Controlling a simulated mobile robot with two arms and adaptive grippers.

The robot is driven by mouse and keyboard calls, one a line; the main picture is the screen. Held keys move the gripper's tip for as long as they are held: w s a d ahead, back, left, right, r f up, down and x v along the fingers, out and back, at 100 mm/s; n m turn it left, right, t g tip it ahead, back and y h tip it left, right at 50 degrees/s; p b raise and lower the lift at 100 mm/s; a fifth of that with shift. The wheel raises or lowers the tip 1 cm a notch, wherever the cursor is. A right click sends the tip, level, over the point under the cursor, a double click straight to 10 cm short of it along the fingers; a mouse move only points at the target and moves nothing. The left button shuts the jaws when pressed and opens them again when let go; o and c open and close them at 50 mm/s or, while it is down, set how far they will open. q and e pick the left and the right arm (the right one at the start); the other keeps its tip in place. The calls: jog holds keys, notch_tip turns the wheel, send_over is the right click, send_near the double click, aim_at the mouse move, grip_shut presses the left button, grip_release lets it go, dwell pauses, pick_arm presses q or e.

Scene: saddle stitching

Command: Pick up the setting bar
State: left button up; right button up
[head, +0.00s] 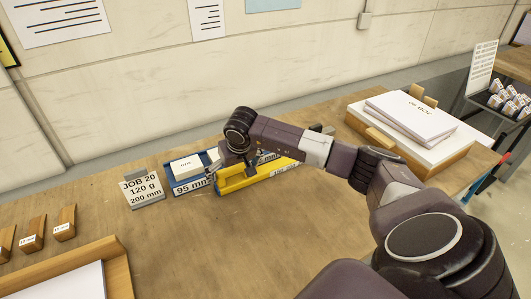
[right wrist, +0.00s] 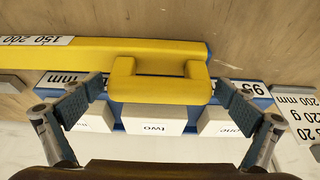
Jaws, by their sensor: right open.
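A long yellow bar (head: 262,178) with a raised yellow handle lies on the wooden table in the head view; it looks like the setting bar. In the right wrist view the yellow bar (right wrist: 60,52) runs across the upper part, with its handle (right wrist: 158,92) at the middle. My right gripper (right wrist: 164,90) is open and empty, one finger on each side of the handle. In the head view my right gripper (head: 235,172) is over the bar, and the arm hides part of it. Whether the fingers touch the handle, I cannot tell. My left gripper is not in view.
A blue holder (head: 178,187) marked 95 mm, with white blocks, stands close beside the bar. A job card (head: 142,187) stands left of it. A wooden tray with paper (head: 412,115) is at the right. Small wooden blocks (head: 64,222) stand left. The front middle table is clear.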

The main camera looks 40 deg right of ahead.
jog(key=shift+f, duration=0.15)
jog(key=c, duration=1.7)
jog(key=shift+w, duration=0.1)
jog(key=shift+c, duration=0.2)
jog(key=shift+d+r, duration=0.1)
jog(key=shift+r, duration=0.1)
